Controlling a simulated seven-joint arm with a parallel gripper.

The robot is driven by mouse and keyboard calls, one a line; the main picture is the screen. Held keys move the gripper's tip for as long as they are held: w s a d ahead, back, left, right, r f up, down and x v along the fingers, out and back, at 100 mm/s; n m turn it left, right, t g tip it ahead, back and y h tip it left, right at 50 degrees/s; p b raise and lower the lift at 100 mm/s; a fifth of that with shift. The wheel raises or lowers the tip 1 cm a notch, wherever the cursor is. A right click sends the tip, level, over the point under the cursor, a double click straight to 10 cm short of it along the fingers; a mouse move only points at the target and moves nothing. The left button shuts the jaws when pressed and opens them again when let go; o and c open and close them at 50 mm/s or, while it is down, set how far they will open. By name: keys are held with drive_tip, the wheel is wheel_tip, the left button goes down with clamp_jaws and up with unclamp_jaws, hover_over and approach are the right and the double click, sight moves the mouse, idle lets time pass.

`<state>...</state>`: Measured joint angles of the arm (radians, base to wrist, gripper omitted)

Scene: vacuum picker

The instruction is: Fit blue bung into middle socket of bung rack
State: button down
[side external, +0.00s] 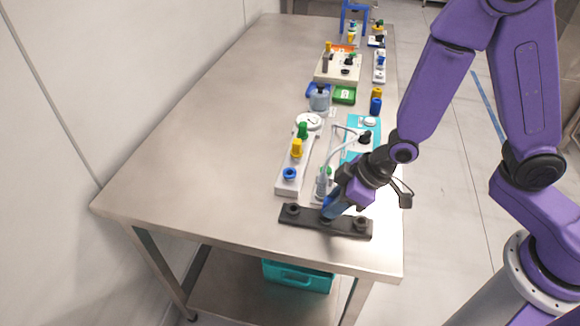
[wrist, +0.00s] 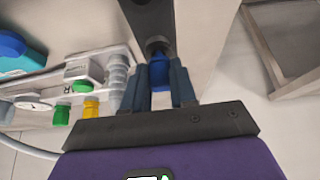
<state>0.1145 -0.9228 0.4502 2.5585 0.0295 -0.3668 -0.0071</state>
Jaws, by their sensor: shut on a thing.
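The bung rack (side external: 309,220) is a black bar with a row of three raised round sockets, lying near the table's front edge. My gripper (side external: 329,212) reaches down to its middle socket from the upper right. In the wrist view, my gripper (wrist: 160,90) is shut on the blue bung (wrist: 161,72), which sits between the two grey-blue fingers. The bung's far end points at the dark round socket (wrist: 158,46) on the rack (wrist: 148,17) and appears to meet it. I cannot tell how deep it sits. In the side view the fingers largely hide the bung.
A white rack (side external: 285,186) with green, yellow and blue pieces stands just behind the black rack. A clear tube-like part (side external: 321,187) is close to my gripper. Several other devices line the table's right side. The table's left half (side external: 200,150) is clear.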

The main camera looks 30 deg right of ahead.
drive_tip(key=shift+f, duration=0.45)
drive_tip(key=c, duration=0.8)
unclamp_jaws()
drive_tip(key=v, duration=0.6)
idle(0.3)
drive_tip(key=s+d+r+n+g+h, duration=0.1)
drive_tip(key=s+d+r, duration=0.2)
drive_tip(key=s+d, duration=0.1)
drive_tip(key=s+d+r+n+g+h, duration=0.1)
drive_tip(key=s+d+r, duration=0.2)
drive_tip(key=s, duration=0.3)
drive_tip(key=s+d+r+n+g+h, duration=0.1)
drive_tip(key=s+d+r+g, duration=0.1)
drive_tip(key=s+d, duration=0.4)
drive_tip(key=shift+s+r+n+h, duration=0.1)
drive_tip(key=shift+r+n+h, duration=0.25)
drive_tip(key=shift+r, duration=0.4)
